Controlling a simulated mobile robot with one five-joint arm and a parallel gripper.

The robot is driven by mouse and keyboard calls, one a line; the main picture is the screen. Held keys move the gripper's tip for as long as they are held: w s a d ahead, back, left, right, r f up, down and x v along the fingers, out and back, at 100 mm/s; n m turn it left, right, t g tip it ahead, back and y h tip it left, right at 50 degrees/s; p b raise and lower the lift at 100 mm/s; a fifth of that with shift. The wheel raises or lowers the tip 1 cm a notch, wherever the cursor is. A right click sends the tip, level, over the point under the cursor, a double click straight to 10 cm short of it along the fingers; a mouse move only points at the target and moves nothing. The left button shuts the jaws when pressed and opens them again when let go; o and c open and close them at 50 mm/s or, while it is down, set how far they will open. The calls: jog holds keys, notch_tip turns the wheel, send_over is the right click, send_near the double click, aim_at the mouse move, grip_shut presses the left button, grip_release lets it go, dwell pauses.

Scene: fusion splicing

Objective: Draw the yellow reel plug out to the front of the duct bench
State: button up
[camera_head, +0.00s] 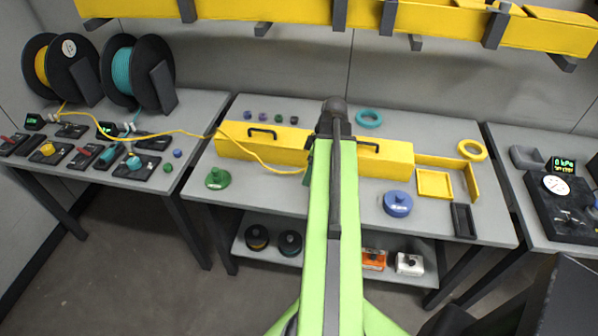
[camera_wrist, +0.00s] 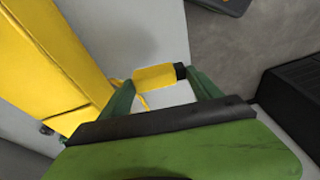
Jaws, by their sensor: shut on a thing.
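My gripper (camera_wrist: 160,82) is shut on the yellow reel plug (camera_wrist: 155,76), a short yellow block with a dark end, between its green fingers in the wrist view. The plug is over the grey bench top, beside the long yellow duct (camera_wrist: 50,60). In the head view my arm covers the plug and most of my gripper. The yellow cable (camera_head: 180,132) runs from the yellow reel (camera_head: 42,68), across the left bench and over the duct (camera_head: 228,146), to my gripper's left side. The duct lies along the duct bench (camera_head: 262,191), its middle hidden by my arm.
A green round piece (camera_head: 217,178) stands at front left of the duct bench and a blue one (camera_head: 397,204) at front right. A yellow square frame (camera_head: 434,184) and black tray (camera_head: 463,220) are farther right. An overhead yellow duct (camera_head: 300,12) spans the top.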

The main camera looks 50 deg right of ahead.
jog(key=shift+n, duration=0.5)
jog(key=b+x, duration=0.2)
jog(key=w+b+x, duration=0.1)
jog(key=b+x, duration=0.1)
jog(key=x, duration=0.1)
jog(key=w+b+x, duration=0.1)
jog(key=b+x, duration=0.2)
jog(key=shift+d+f, duration=0.1)
jog(key=shift+d, duration=0.1)
jog(key=shift+f+b, duration=0.6)
jog(key=shift+b, duration=0.05)
jog(key=o, duration=1.7)
jog(key=shift+r, duration=0.1)
jog(key=shift+d+r+p, duration=0.1)
jog(key=shift+r+p, duration=0.45)
jog(key=shift+p, duration=0.1)
jog(key=p+v, duration=1.5)
jog(key=v, duration=0.1)
jog(key=shift+w+r+p, duration=0.1)
jog(key=shift+r+p, duration=0.15)
jog(key=shift+p, duration=0.15)
jog(key=shift+f, duration=0.1)
